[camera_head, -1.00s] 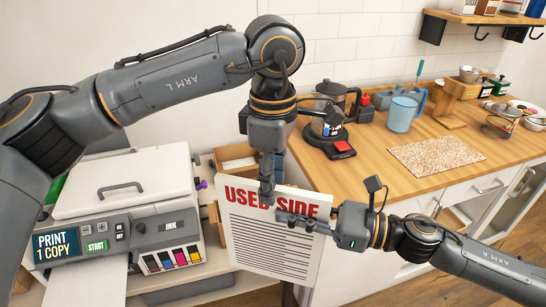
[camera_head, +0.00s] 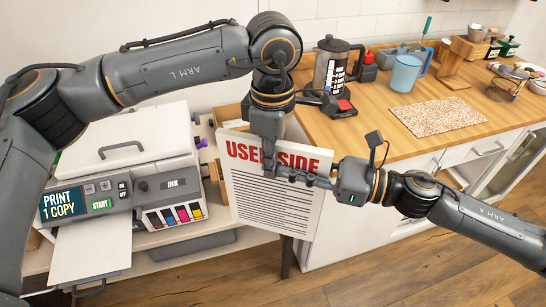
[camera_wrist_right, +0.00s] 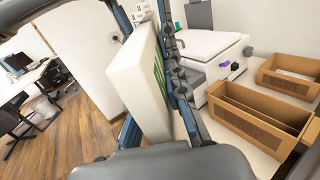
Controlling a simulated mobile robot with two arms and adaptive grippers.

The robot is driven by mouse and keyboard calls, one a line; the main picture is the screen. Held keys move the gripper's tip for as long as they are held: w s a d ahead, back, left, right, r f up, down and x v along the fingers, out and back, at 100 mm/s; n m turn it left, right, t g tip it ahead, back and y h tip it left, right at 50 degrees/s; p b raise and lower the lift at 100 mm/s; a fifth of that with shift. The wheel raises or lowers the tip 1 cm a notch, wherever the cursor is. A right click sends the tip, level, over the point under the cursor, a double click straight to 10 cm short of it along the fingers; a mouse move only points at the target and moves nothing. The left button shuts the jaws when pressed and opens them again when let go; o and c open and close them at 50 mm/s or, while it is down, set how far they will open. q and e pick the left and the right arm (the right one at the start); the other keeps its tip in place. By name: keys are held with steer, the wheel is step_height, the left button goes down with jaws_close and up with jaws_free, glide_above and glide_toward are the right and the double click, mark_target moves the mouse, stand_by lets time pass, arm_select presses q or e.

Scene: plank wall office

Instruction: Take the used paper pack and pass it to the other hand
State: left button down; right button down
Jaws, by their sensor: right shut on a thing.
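The used paper pack (camera_head: 270,208) is a thick white block with red "USED SIDE" lettering and printed lines. It hangs upright, slightly tilted, in front of the shelf. My right gripper (camera_head: 296,177) is shut on its right side. In the right wrist view the white pack (camera_wrist_right: 137,85) stands between the fingers. My left gripper (camera_head: 268,168) points down at the pack's upper middle and overlaps the lettering. Whether its fingers are closed on the pack is hidden.
A printer (camera_head: 125,165) stands at the left, with a cardboard box (camera_head: 231,118) behind the pack. The wooden counter (camera_head: 365,135) at the right holds a French press (camera_head: 335,68), a blue pitcher (camera_head: 406,73) and a speckled board (camera_head: 437,118). Open floor (camera_head: 400,275) lies in front.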

steer(key=c, duration=1.3)
jaws_free()
steer(key=shift+s+a+r, duration=0.1)
steer(key=shift+r, duration=0.05)
steer(key=shift+o, duration=0.2)
